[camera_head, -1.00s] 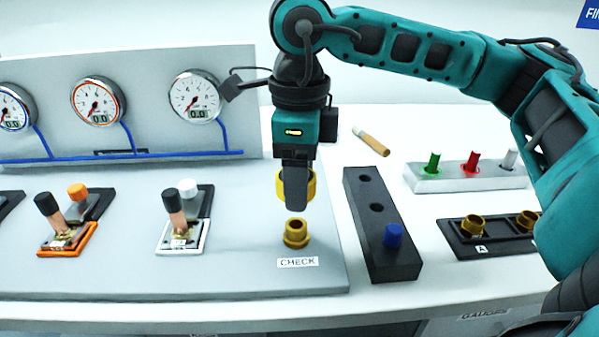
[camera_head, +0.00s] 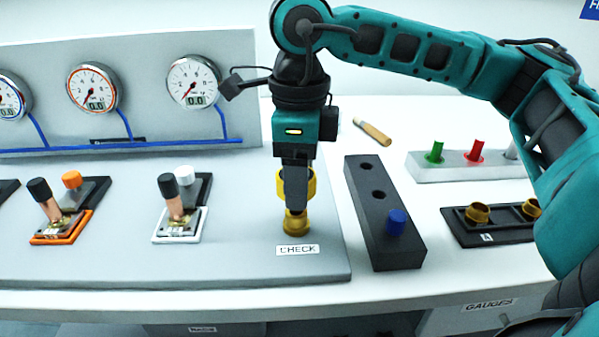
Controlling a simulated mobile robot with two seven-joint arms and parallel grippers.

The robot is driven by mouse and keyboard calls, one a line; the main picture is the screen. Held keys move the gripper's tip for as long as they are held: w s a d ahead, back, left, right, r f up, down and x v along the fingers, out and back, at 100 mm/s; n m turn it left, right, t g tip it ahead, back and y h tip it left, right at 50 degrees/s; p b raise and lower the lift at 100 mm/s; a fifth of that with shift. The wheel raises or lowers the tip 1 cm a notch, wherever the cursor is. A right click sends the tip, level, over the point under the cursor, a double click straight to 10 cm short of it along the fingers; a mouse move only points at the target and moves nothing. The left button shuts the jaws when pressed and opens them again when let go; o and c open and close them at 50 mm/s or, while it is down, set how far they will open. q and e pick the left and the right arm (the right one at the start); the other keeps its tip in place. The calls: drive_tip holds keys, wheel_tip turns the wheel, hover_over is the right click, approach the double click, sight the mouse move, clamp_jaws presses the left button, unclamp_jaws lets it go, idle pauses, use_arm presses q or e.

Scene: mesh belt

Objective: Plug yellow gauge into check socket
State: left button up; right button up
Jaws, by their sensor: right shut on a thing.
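The yellow gauge (camera_head: 311,186) is a yellow cylinder held upright in my right gripper (camera_head: 296,203), whose jaws are shut on it and hide most of its middle. The check socket (camera_head: 297,224) is a brass-yellow round fitting on the grey panel, just behind the CHECK label (camera_head: 298,250). The gauge and fingertips are directly over the socket in the picture, and the fingers overlap its top. I cannot tell whether the gauge's lower end is inside the socket. My left gripper is not in view.
A black block (camera_head: 384,223) with holes and a blue plug (camera_head: 396,221) stands right of the socket. Further right are a black tray (camera_head: 500,238) with brass fittings and a white rack (camera_head: 459,168) with coloured pegs. Lever switches (camera_head: 180,222) and dial gauges (camera_head: 193,83) are on the left.

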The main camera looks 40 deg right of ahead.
use_arm(q)
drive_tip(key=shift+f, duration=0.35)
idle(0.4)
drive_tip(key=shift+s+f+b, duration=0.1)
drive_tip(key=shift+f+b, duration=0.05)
drive_tip(key=shift+b, duration=0.3)
idle(0.6)
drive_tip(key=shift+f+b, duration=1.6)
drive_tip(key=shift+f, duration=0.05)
use_arm(e)
drive_tip(key=shift+f, duration=1.7)
drive_tip(key=o, duration=1.2)
wheel_tip(320, 180, up, 2)
drive_tip(key=shift+r+p, duration=0.1)
drive_tip(key=shift+p, duration=0.25)
wheel_tip(320, 180, up, 10)
drive_tip(key=p, duration=0.3)
drive_tip(key=shift+r, duration=0.45)
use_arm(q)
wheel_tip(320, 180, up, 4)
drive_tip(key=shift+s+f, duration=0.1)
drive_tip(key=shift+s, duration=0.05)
